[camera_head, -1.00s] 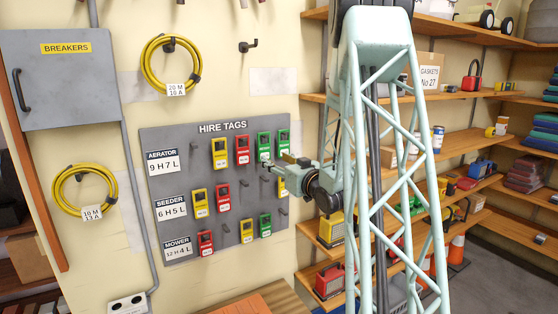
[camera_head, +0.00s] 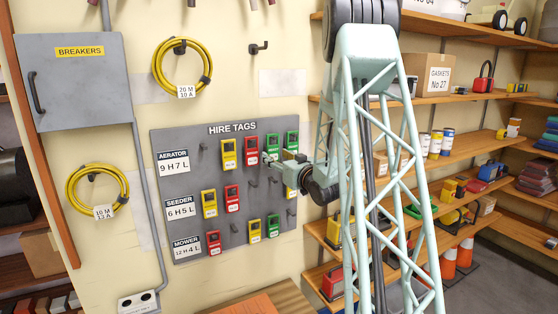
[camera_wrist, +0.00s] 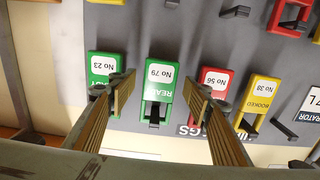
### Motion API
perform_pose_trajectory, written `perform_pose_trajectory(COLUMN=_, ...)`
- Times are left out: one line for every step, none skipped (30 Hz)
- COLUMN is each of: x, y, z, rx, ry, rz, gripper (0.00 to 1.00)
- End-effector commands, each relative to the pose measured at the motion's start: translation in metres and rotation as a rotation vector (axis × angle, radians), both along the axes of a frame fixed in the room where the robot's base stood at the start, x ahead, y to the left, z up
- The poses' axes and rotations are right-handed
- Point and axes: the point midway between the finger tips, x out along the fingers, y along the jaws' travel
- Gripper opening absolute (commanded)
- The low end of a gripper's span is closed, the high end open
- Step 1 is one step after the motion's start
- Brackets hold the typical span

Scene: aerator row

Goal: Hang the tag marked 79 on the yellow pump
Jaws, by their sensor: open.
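The tag marked 79 (camera_wrist: 160,86) is green, reads READY, and hangs on a dark peg of the grey tag board. It looks upside down in the wrist view. In the head view it is the first green tag (camera_head: 272,143) from the left in the top row. My gripper (camera_wrist: 158,92) is open, with one finger on each side of this tag, and I see no grip on it. In the head view my gripper (camera_head: 270,158) is close to the board. A yellow machine (camera_head: 333,233) stands on a shelf, partly behind my arm; I cannot tell whether it is the pump.
A green tag 23 (camera_wrist: 104,70) and a red tag 56 (camera_wrist: 214,85) hang close beside the fingers. A yellow tag 38 (camera_wrist: 259,97) hangs further right in the wrist view. Shelves with boxes and machines stand right of the board (camera_head: 165,220).

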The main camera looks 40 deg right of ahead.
Motion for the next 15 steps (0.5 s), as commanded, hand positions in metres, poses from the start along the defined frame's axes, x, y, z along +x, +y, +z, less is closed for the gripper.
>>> perform_pose_trajectory(x=0.004, y=0.000, z=-0.001, rx=0.000, ry=0.000, rz=0.001, gripper=0.45)
perform_pose_trajectory(x=0.005, y=-0.001, z=-0.001, rx=0.000, ry=0.000, rz=0.001, gripper=0.45)
perform_pose_trajectory(x=0.008, y=-0.001, z=-0.001, rx=-0.001, ry=0.000, rz=0.001, gripper=0.45)
perform_pose_trajectory(x=0.009, y=-0.002, z=-0.001, rx=-0.001, ry=0.001, rz=0.001, gripper=0.45)
perform_pose_trajectory(x=0.011, y=-0.002, z=-0.001, rx=-0.001, ry=0.001, rz=0.001, gripper=0.45)
perform_pose_trajectory(x=0.013, y=-0.003, z=-0.001, rx=-0.001, ry=0.001, rz=0.001, gripper=0.45)
perform_pose_trajectory(x=0.014, y=-0.003, z=-0.001, rx=-0.001, ry=0.000, rz=0.001, gripper=0.45)
perform_pose_trajectory(x=0.015, y=-0.003, z=-0.001, rx=-0.001, ry=0.000, rz=0.001, gripper=0.45)
perform_pose_trajectory(x=0.016, y=-0.004, z=-0.001, rx=-0.001, ry=0.000, rz=0.001, gripper=0.45)
perform_pose_trajectory(x=0.017, y=-0.004, z=-0.001, rx=-0.001, ry=0.000, rz=0.000, gripper=0.45)
perform_pose_trajectory(x=0.017, y=-0.004, z=0.000, rx=-0.001, ry=0.000, rz=0.000, gripper=0.45)
perform_pose_trajectory(x=0.018, y=-0.004, z=0.000, rx=0.000, ry=0.000, rz=0.000, gripper=0.45)
perform_pose_trajectory(x=0.018, y=-0.004, z=0.000, rx=0.000, ry=0.000, rz=0.000, gripper=0.45)
perform_pose_trajectory(x=0.019, y=-0.004, z=0.000, rx=0.000, ry=0.000, rz=0.000, gripper=0.45)
perform_pose_trajectory(x=0.019, y=-0.004, z=0.000, rx=0.000, ry=0.001, rz=0.000, gripper=0.45)
